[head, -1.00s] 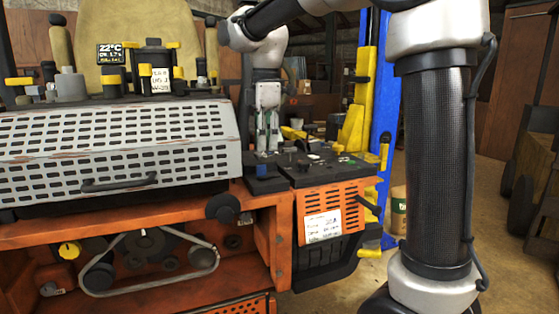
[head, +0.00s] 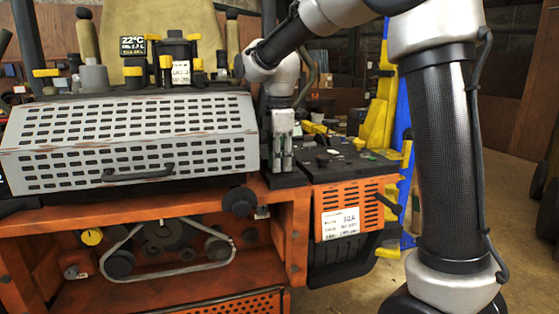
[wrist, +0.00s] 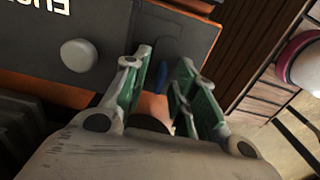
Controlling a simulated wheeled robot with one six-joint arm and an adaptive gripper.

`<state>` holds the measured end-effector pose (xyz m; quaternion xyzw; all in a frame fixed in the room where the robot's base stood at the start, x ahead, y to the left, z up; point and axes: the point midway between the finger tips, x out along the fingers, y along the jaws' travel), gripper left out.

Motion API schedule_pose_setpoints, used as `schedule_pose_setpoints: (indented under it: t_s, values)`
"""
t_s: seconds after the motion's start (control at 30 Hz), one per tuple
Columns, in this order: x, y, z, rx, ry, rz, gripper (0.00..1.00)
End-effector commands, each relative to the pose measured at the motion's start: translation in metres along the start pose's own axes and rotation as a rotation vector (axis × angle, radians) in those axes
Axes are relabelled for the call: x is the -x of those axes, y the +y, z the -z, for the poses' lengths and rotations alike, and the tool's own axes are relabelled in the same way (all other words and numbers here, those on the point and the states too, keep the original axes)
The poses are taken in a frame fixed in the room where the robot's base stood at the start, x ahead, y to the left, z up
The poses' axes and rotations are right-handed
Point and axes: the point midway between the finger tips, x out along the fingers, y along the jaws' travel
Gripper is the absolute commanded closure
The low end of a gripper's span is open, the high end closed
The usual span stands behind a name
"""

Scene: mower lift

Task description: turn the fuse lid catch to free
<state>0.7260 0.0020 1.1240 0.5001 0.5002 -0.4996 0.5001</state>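My gripper (wrist: 164,68) points down at the dark fuse lid (wrist: 110,22), with its green-padded fingers apart. A blue piece (wrist: 163,78), which looks like the catch, lies between the fingers, with gaps visible beside it. I cannot tell whether either finger touches it. The lid carries white lettering, partly cut off, and a pale round knob (wrist: 80,55) to the left. In the head view my gripper (head: 283,168) is low over the dark top of the orange machine, and the catch is hidden behind it.
A grey slotted hood (head: 130,140) with a black handle stands left of my gripper. A dark panel with small controls (head: 345,155) lies to the right, above an orange vented box (head: 370,205). A yellow and blue lift post (head: 385,100) stands behind.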

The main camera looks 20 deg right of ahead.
Motion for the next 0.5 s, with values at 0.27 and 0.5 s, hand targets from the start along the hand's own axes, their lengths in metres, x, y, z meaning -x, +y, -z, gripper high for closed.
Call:
schedule_pose_setpoints:
  t_s: [0.27, 0.5]
  values:
    - [0.0004, 0.0000, 0.0000, 0.000, 0.000, 0.000, 1.00]
    - [0.0005, 0.0000, -0.0001, -0.009, 0.000, -0.001, 1.00]
